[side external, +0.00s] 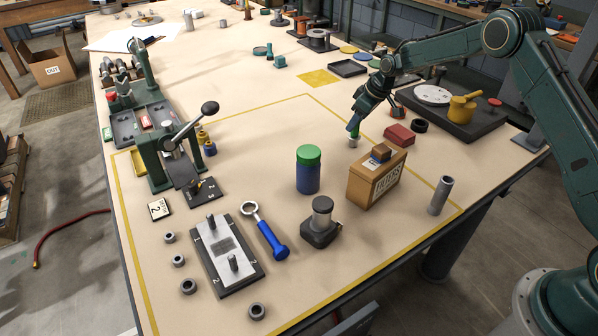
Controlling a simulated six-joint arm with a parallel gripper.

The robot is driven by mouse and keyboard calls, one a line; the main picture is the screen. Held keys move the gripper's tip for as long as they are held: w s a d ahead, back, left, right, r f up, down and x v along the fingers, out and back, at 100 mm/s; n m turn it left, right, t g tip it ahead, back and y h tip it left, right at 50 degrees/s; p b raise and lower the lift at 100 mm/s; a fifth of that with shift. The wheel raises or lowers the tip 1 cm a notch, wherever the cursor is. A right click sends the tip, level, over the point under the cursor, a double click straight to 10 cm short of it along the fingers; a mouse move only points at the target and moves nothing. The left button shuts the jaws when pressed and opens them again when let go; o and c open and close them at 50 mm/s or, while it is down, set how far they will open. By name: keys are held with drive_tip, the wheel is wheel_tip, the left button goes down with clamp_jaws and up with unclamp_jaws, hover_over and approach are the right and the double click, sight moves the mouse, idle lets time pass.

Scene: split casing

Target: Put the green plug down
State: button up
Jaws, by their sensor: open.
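A small green plug (354,133) shows at the tip of my gripper, just above a short pale grey cylindrical piece (353,143) behind the FILTERS box. I cannot tell whether the plug rests on this piece or is part of it. My gripper (355,124) points down with its fingers around or right over the top of the plug. The jaws are open, and the fingertips are small and partly merged with the green in this view.
The FILTERS box (376,181) stands close in front, with a red block (399,135) and a black ring (419,126) to the right. A green-lidded blue jar (308,170) stands to the left. The table (270,130) is clear left of my gripper.

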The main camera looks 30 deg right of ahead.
drive_tip(key=v, duration=0.9)
drive_tip(key=shift+s+r, duration=0.2)
drive_tip(key=shift+r, duration=0.1)
drive_tip(key=shift+d, duration=0.1)
drive_tip(key=s+a+r+m+h, duration=0.1)
drive_tip(key=s+a+r, duration=0.3)
drive_tip(key=s+r, duration=0.55)
drive_tip(key=s+a+r+m, duration=0.1)
drive_tip(key=s+a+r, duration=0.3)
drive_tip(key=s+r, duration=0.5)
drive_tip(key=s+a+f+m, duration=0.1)
drive_tip(key=s, duration=1.1)
drive_tip(key=s+a+f+m+t, duration=0.1)
drive_tip(key=s, duration=1.1)
drive_tip(key=shift+s+a+f+m+t+h, duration=0.25)
drive_tip(key=shift+s+f+m+t+h, duration=0.05)
drive_tip(key=shift+f, duration=0.05)
